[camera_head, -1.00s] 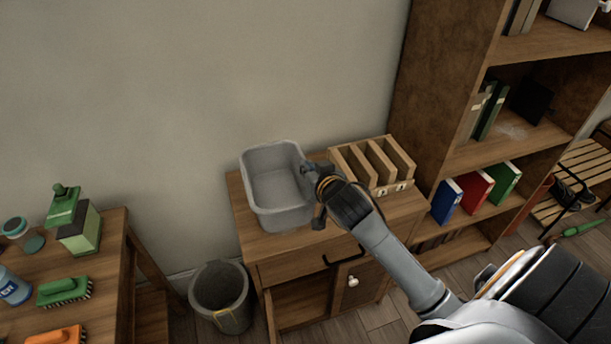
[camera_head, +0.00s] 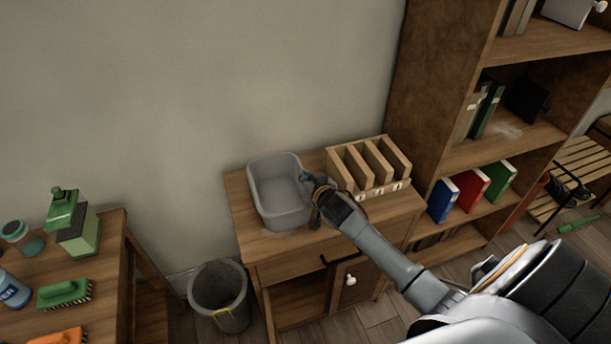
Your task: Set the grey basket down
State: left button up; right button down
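The grey basket (camera_head: 277,190) is an open rectangular tub on the left part of the wooden cabinet's top (camera_head: 246,218). It looks upright and empty, and its base seems to be on or just above the top; I cannot tell which. My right gripper (camera_head: 309,187) is at the basket's right wall, with fingers around the rim there. It looks shut on that wall, though the fingertips are partly hidden. My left gripper is not in view.
A wooden divided rack (camera_head: 362,187) stands just right of the basket. A grey bin (camera_head: 219,290) is on the floor beside the cabinet. A table (camera_head: 106,258) with brushes and bottles is at left. A bookshelf (camera_head: 440,90) rises at right.

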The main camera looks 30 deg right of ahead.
jog(key=c, duration=1.5)
grip_release()
jog(key=v, duration=1.2)
jog(key=shift+r+b, duration=0.15)
jog(key=shift+b, duration=0.15)
